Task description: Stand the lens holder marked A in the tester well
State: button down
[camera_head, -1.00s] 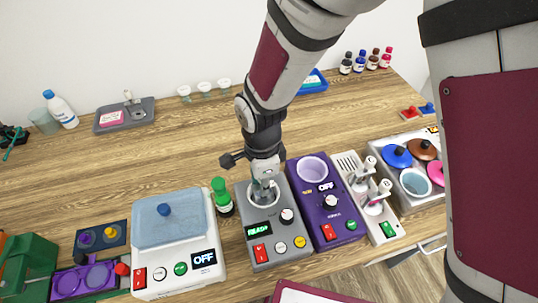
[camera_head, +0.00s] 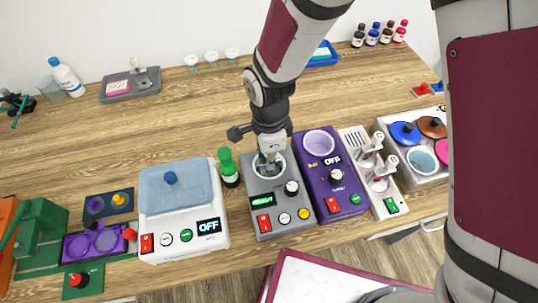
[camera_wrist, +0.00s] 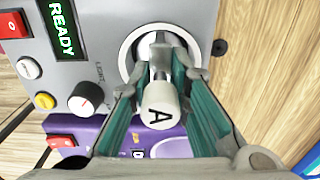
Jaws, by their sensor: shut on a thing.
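The lens holder marked A (camera_wrist: 159,107) is a pale piece with a rounded, lettered end, seen in the wrist view between the fingers of my gripper (camera_wrist: 166,76). My gripper is shut on it. In the head view my gripper (camera_head: 270,155) points down at the well of the grey tester (camera_head: 283,223). The white-ringed well (camera_wrist: 127,52) surrounds the holder's far end in the wrist view. The holder looks lined up with the well; how deep it sits cannot be told, as the fingers cover it. The tester display (camera_head: 262,201) glows green with READY.
A purple device (camera_head: 343,190) reading OFF stands close on the right, then a white rack (camera_head: 385,207) with pale holders. On the left are a green-capped bottle (camera_head: 228,166) and a white device with a blue lid (camera_head: 178,187). The table behind is mostly clear.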

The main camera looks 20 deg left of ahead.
jog(key=shift+f, duration=0.2)
jog(key=c, duration=1.4)
grip_release()
jog(key=shift+o, duration=0.4)
jog(key=shift+o, duration=1.1)
jog(key=shift+r+p, duration=1.75)
jog(key=shift+r, duration=1.2)
